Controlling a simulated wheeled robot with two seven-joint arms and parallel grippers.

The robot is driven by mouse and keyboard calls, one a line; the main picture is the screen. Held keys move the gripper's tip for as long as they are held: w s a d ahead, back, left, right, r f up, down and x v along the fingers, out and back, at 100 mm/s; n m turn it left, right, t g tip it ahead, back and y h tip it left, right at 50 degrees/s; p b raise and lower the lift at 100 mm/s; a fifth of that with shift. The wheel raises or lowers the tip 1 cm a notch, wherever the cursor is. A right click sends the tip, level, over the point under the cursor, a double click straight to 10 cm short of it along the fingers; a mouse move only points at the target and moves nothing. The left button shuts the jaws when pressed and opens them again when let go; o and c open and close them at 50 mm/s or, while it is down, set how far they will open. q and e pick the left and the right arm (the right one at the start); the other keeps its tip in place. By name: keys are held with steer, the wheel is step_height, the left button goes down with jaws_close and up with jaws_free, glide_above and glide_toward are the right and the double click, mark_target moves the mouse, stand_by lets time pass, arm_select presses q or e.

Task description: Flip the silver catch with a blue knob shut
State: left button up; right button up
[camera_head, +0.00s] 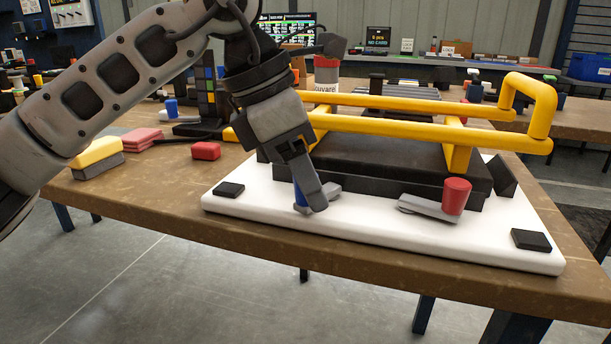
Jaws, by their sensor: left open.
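The silver catch with a blue knob (300,196) sits on the front of the white board (380,238), left of centre. My left gripper (308,192) comes down over this catch from above. Its fingers cover part of the blue knob, and its tip hides much of the silver lever (330,190). The gripper is open; I cannot tell whether it touches the knob. A second silver catch with a red knob (456,196) sits further right on the board. My right gripper is not in view.
A yellow tube frame (420,125) stands over a black block (380,160) on the board. Black pads (531,240) lie near the board's front corners. A red block (206,151) and a yellow-topped sponge (97,152) lie on the brown table to the left.

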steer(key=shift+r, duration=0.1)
arm_select(q)
steer(key=c, duration=1)
steer(key=shift+s+d+n, duration=0.15)
steer(key=shift+d+n, duration=0.1)
steer(key=shift+n, duration=0.35)
steer(key=shift+t, duration=0.3)
steer(key=o, duration=1)
steer(key=shift+d, duration=0.1)
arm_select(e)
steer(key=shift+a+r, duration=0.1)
arm_select(q)
steer(key=shift+r, duration=0.1)
